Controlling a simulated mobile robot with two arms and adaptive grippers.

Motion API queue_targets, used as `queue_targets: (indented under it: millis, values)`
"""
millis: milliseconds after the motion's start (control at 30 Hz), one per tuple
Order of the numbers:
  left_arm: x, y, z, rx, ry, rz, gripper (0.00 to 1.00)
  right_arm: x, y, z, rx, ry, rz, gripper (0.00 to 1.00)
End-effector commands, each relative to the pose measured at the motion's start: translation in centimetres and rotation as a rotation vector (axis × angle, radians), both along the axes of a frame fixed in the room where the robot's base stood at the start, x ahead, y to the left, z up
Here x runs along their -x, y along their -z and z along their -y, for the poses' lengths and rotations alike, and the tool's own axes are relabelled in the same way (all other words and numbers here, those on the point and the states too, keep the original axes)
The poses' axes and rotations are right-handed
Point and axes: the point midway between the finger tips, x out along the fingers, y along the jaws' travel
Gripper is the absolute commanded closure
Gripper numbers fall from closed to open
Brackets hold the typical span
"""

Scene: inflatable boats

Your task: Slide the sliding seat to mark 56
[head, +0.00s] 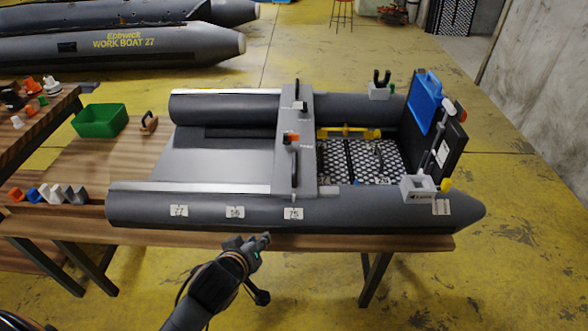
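The sliding seat (296,160) is a grey board lying across both tubes of a small grey inflatable boat (140,210). Its near end is above the label 75 (293,213) on the near tube. The label 56 (234,212) is left of it, and the label 77 (179,211) is farther left. The seat has dark handles and a small orange part on top. My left gripper (265,268) is in front of the near tube, below and left of the seat's near end. Its fingers look spread, with nothing between them. My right gripper is not in view.
The boat lies on a wooden table (348,242). A green bin (100,120) and small fittings are at the left. A patterned floor mat (360,160) and a transom with a blue container (424,103) are right of the seat. The boat floor left of the seat looks clear.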

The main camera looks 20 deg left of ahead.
Motion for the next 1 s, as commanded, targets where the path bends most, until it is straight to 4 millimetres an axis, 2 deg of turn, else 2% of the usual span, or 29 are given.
queue_targets:
  millis: [33, 100, 200, 400, 567, 667, 1000]
  values:
    - [-2.1, -1.4, -0.1, 0.062, -0.033, 0.083, 0.76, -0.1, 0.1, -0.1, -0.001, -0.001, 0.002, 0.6]
    - [-4.5, -3.2, 0.1, 0.165, -0.068, 0.185, 0.76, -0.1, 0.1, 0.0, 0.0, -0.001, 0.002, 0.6]
    - [-7.0, -5.3, 0.4, 0.297, -0.09, 0.294, 0.76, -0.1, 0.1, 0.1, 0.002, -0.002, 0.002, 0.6]
    - [-9.2, -7.5, 1.0, 0.448, -0.092, 0.391, 0.76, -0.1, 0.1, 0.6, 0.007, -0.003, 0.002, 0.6]
    - [-10.3, -7.6, 1.1, 0.469, -0.091, 0.402, 0.76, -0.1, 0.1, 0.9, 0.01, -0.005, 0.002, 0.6]
    - [-11.7, -7.3, 1.2, 0.468, -0.091, 0.403, 0.76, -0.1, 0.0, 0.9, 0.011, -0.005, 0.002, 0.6]
    - [-18.3, -5.9, 1.7, 0.466, -0.092, 0.402, 0.76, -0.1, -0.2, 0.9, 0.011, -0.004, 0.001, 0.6]
